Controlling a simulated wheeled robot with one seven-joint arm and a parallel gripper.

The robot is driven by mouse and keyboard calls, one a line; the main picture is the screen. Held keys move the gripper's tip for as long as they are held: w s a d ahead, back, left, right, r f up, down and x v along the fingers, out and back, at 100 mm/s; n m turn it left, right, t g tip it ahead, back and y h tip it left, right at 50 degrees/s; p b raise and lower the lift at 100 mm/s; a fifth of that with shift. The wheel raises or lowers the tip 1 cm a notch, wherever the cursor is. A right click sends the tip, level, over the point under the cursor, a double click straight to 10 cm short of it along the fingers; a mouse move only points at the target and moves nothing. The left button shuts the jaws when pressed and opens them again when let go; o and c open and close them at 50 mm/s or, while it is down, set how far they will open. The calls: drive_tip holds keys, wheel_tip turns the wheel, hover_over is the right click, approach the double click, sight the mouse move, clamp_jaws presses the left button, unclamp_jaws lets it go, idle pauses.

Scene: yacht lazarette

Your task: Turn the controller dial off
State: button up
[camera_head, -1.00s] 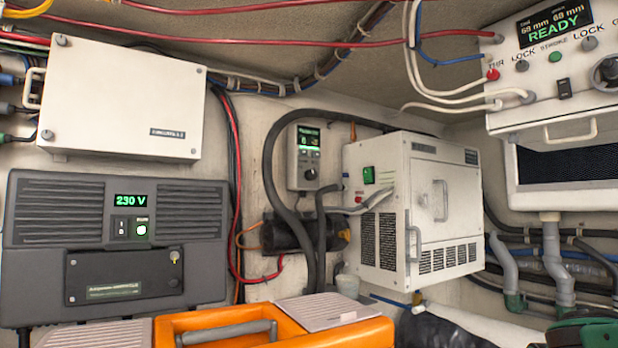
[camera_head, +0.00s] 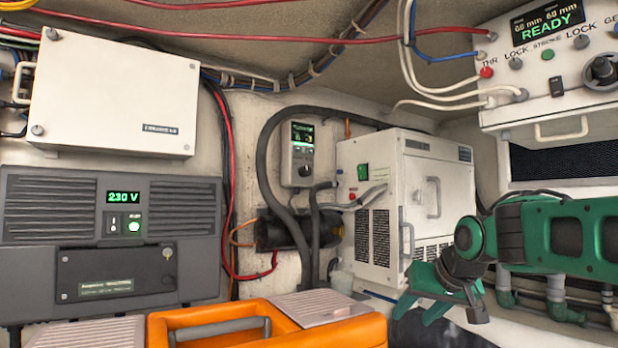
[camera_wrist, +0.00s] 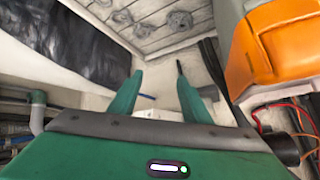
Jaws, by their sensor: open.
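A small grey controller box (camera_head: 299,153) is fixed to the back wall in the head view, with a lit green display at its top. Its round dark dial (camera_head: 306,171) sits below the display; its pointer setting is too small to read. My green gripper (camera_head: 424,308) is at the lower right, in front of the white cabinet, below and well to the right of the dial, touching nothing that I can see. In the wrist view my gripper (camera_wrist: 160,82) has its two fingers apart with nothing between them. The controller does not show there.
The white cabinet (camera_head: 423,190) with handles stands right of the controller. Black hoses (camera_head: 268,170) loop close around the controller. An orange case (camera_head: 365,331) lies below. A grey 230 V unit (camera_head: 60,255) is at left, and a READY panel (camera_head: 555,85) with a black knob is upper right.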

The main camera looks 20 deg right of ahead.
drive_tip(key=w+a+r+n+t+y, duration=0.1)
drive_tip(key=w+a+r+t, duration=0.2)
drive_tip(key=r, duration=0.4)
drive_tip(key=w+a+r+n+t+y, duration=0.1)
drive_tip(key=w+a+r, duration=0.1)
drive_tip(key=w+r, duration=0.45)
drive_tip(key=n+t+y, duration=0.2)
drive_tip(key=t+y, duration=0.2)
approach(308, 171)
drive_tip(key=x, duration=0.8)
drive_tip(key=shift+w+a, duration=0.1)
drive_tip(key=shift+w, duration=0.15)
drive_tip(key=c, duration=1)
